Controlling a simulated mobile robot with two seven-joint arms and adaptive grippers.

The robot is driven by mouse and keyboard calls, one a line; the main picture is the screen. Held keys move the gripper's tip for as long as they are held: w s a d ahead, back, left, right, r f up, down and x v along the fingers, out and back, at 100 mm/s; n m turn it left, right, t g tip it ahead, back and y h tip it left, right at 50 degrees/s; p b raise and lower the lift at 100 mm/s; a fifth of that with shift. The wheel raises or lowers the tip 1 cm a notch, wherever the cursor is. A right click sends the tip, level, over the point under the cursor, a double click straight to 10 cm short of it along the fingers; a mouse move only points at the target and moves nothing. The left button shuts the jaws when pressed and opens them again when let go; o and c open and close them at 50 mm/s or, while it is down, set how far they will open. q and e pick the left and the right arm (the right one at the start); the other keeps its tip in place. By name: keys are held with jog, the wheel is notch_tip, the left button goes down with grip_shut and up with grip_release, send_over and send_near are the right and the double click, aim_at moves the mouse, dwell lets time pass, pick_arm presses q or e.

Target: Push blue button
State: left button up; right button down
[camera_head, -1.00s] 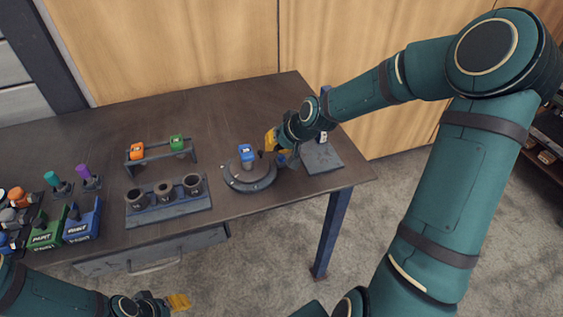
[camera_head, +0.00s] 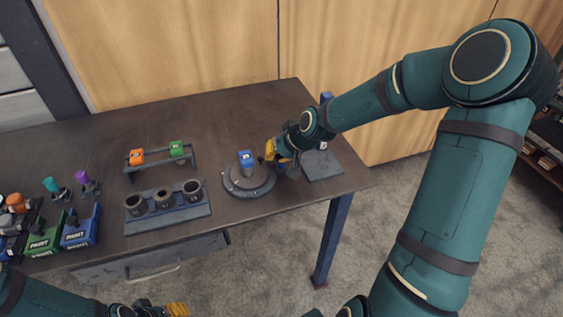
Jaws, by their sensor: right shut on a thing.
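My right gripper (camera_head: 273,150), with yellow fingers, is at the right side of the round base, close to the blue block. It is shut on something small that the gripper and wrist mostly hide. A bit of blue shows just under the wrist, too small to make out. My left gripper (camera_head: 177,309) is low at the bottom edge, away from the table, and its opening is unclear.
To the left are a rack (camera_head: 160,158) with orange and green blocks, a holder with three cups (camera_head: 166,216), and green (camera_head: 45,240) and blue paint boxes (camera_head: 80,231).

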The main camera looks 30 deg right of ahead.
jog(key=shift+f, duration=0.2)
dwell(0.5)
jog(key=shift+f, duration=0.3)
jog(key=shift+r, duration=0.1)
jog(key=shift+r+p, duration=0.35)
jog(key=shift+p, duration=0.1)
notch_tip(320, 180, up, 6)
jog(key=p, duration=0.5)
dwell(0.3)
